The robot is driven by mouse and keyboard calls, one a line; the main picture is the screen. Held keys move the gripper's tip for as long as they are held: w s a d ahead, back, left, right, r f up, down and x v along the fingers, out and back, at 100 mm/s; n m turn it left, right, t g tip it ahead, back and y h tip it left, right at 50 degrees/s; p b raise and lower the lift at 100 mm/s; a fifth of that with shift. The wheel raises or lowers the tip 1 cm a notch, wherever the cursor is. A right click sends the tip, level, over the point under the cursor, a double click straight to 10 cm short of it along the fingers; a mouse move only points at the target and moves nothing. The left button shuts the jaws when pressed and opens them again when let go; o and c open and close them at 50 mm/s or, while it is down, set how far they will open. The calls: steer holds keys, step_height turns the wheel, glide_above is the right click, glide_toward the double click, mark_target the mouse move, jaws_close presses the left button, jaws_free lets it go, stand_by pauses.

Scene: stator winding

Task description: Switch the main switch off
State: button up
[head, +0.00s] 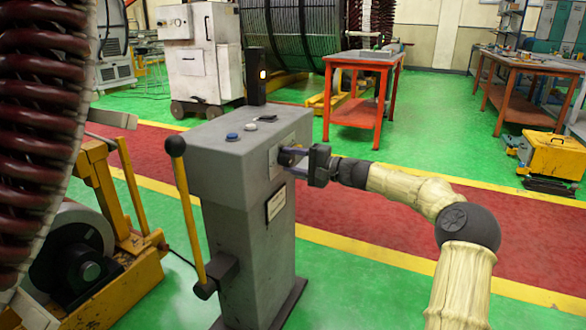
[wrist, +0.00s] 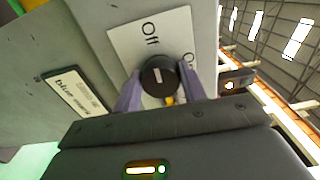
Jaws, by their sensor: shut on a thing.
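The main switch is a round black knob (wrist: 159,76) with a short white mark, on a pale plate (wrist: 124,42) lettered "Off" and "On". The plate is on the side of the grey control pedestal (head: 229,165). In the wrist view the white mark points up, roughly towards "Off"; its exact setting is hard to tell. My gripper (head: 289,158) is at the plate from the right, and its two fingers are closed on either side of the knob, as the wrist view (wrist: 159,92) also shows. The knob is hidden by the fingers in the head view.
A yellow lever with a black ball (head: 175,147) stands at the pedestal's left. A red table (head: 368,68) stands behind. Open floor lies to the right.

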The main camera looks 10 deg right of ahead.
steer(key=shift+f+n, duration=0.15)
steer(key=shift+n, duration=0.15)
steer(key=o, duration=1)
steer(key=shift+c, duration=0.2)
steer(key=p+v, duration=0.5)
steer(key=v, duration=1.2)
steer(key=shift+s+d, duration=0.15)
